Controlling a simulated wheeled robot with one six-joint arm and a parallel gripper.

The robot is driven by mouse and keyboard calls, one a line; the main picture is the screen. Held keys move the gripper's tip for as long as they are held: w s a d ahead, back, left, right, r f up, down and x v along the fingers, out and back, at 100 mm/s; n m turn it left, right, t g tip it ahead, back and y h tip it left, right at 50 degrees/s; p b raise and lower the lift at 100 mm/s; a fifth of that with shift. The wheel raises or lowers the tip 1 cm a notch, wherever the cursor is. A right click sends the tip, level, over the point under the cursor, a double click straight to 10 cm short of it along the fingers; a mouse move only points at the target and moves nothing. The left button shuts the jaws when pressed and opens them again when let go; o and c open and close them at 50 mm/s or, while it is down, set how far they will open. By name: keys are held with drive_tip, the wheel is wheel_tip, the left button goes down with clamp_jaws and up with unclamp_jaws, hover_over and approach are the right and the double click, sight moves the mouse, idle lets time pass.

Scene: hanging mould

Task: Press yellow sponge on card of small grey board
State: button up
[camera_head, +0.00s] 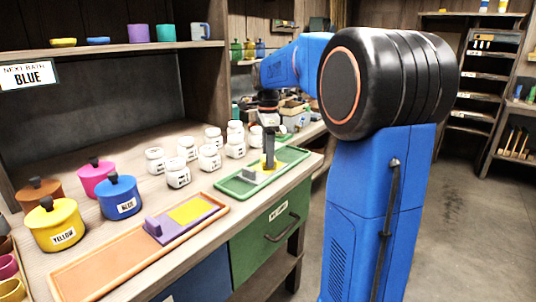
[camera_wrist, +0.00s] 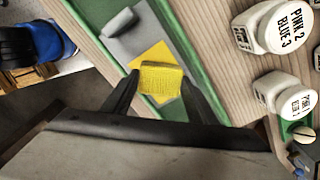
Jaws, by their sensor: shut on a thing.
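My gripper (camera_wrist: 160,92) is shut on the yellow sponge (camera_wrist: 161,79), one dark finger on each side. In the wrist view the sponge covers part of a yellow card (camera_wrist: 150,55) on the small grey board (camera_wrist: 116,46). The board has a raised grey block at one end and lies in the green tray (camera_wrist: 92,12). In the head view my gripper (camera_head: 268,163) points down over the grey board (camera_head: 249,174) in the green tray (camera_head: 232,187). I cannot tell whether the sponge touches the card.
An orange tray (camera_head: 100,268) holds a purple board (camera_head: 160,232) with a yellow card (camera_head: 192,210). Several white jars (camera_head: 178,174) stand behind the trays. Lidded yellow (camera_head: 53,226), blue (camera_head: 120,199) and pink (camera_head: 96,177) pots stand at left. A shelf (camera_head: 110,46) hangs above.

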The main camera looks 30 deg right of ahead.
drive_tip(key=shift+r, duration=3.45)
